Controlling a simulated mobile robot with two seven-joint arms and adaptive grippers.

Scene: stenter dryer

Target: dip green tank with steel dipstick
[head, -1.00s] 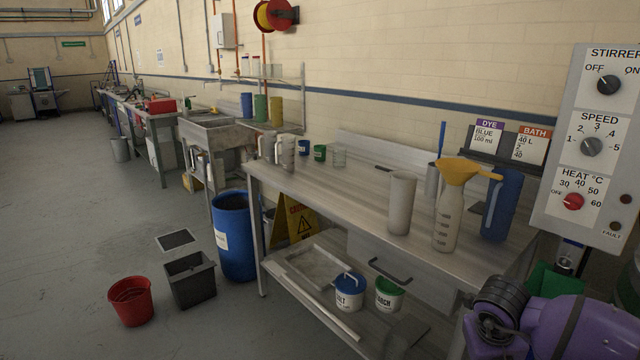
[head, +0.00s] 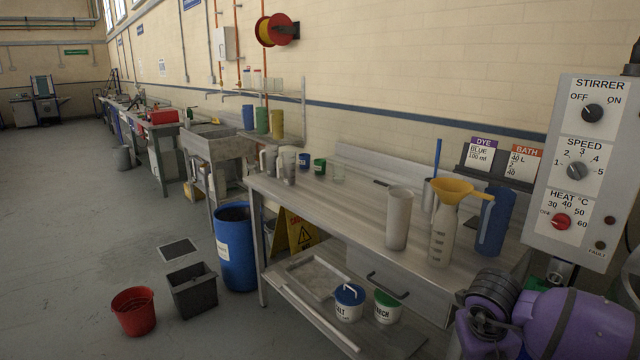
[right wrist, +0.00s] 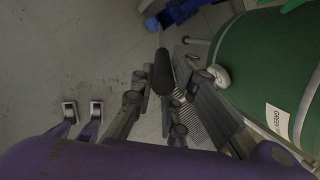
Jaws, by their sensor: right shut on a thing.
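In the right wrist view my right gripper (right wrist: 160,92) is shut on a dark cylindrical grip, which looks like the handle of the dipstick (right wrist: 163,70). A thin rod seems to run from its far end. The green tank (right wrist: 262,62) fills the right side of this view, with a white label reading "GREEN" and a pale round fitting (right wrist: 218,76) at its near side. The gripper is beside the tank, apart from it as far as I can tell. In the head view only my purple right arm shows at the lower right. My left gripper is out of view.
A steel bench (head: 300,205) carries a beaker (head: 398,218), a bottle with a yellow funnel (head: 453,190) and a blue jug (head: 495,222). A control panel (head: 580,165) stands at right. A blue drum (head: 236,250), grey bin (head: 193,290) and red bucket (head: 134,311) stand left.

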